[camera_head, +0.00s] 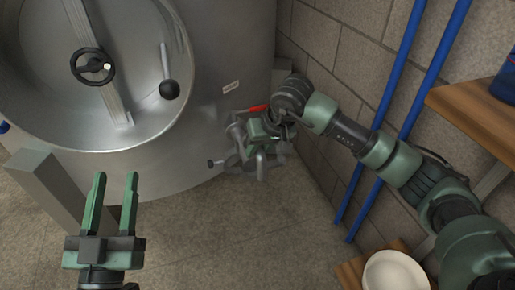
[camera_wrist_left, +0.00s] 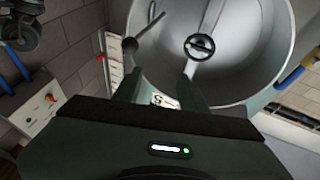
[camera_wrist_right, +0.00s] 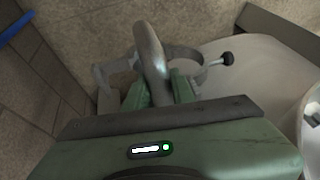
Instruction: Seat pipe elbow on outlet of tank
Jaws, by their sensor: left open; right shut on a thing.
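The steel tank (camera_head: 235,60) fills the upper left of the head view. My right gripper (camera_head: 262,143) is low beside the tank's right side, by the wall. In the right wrist view it (camera_wrist_right: 160,90) is shut on the shiny curved pipe elbow (camera_wrist_right: 150,50). An opened metal clamp with a black knob (camera_wrist_right: 226,58) spreads around the elbow's sides; the knob also shows in the head view (camera_head: 212,163). The outlet is mostly hidden behind my gripper, so I cannot tell whether the elbow touches it. My left gripper (camera_head: 115,190) is open and empty before the tank.
A red handle (camera_head: 258,108) sits just above my right gripper. Blue pipes (camera_head: 400,110) run along the block wall at right. A wooden shelf (camera_head: 475,115) and a white bowl (camera_head: 397,272) are further right. The floor (camera_head: 220,240) in front is clear.

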